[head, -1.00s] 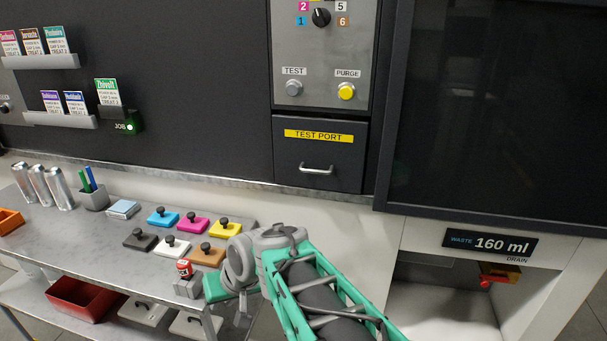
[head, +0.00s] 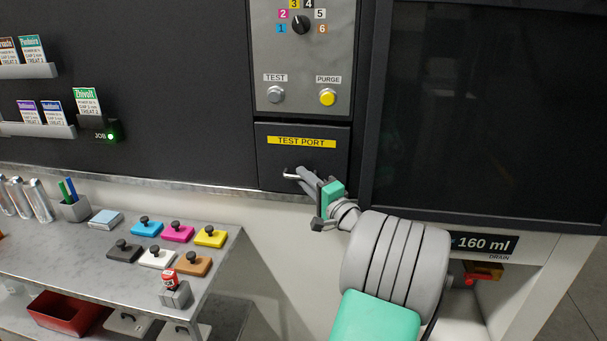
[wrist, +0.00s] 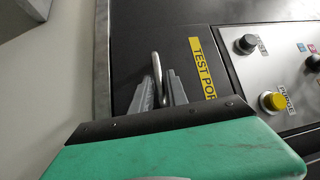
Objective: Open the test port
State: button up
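The test port (head: 275,160) is a dark panel with a yellow "TEST PORT" label, set in the machine front and shut. Its metal handle (head: 288,176) is partly hidden by my gripper (head: 301,173) in the head view. In the wrist view the handle (wrist: 157,72) runs between the two grey fingers of my gripper (wrist: 159,80), one on each side. A narrow gap shows between the fingers and the bar, so the gripper looks open around it. Contact is not clear.
Above the port are a grey TEST button (head: 275,95), a yellow PURGE button (head: 327,97) and a selector knob (head: 300,25). A metal bench (head: 215,265) with coloured pads stands at the left. A dark glass panel (head: 480,110) is at the right.

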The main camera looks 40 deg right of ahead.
jog(key=shift+w, duration=0.45)
grip_shut()
dwell(1.1)
